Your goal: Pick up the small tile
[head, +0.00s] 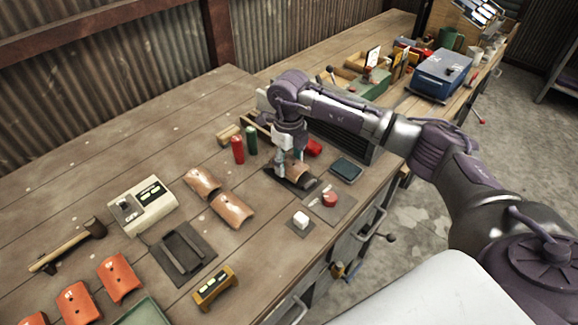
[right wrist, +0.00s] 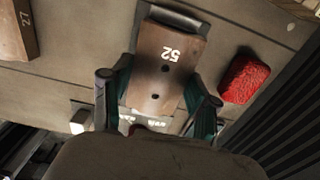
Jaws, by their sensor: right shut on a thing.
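A small brown curved tile (head: 299,172) sits on a dark holder near the middle of the bench. The tile's lower end is partly hidden by my wrist. Two larger brown tiles, one behind (head: 201,181) and one in front (head: 233,210), lie to the left. My left gripper is not in view.
Left on the bench are a beige device (head: 142,206), a hammer (head: 66,247), orange tiles (head: 120,278) and an empty dark holder (head: 178,253). Red (head: 238,151) and green (head: 251,140) cylinders stand close behind. A white cube (head: 300,219) and red knob (head: 330,199) are in front.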

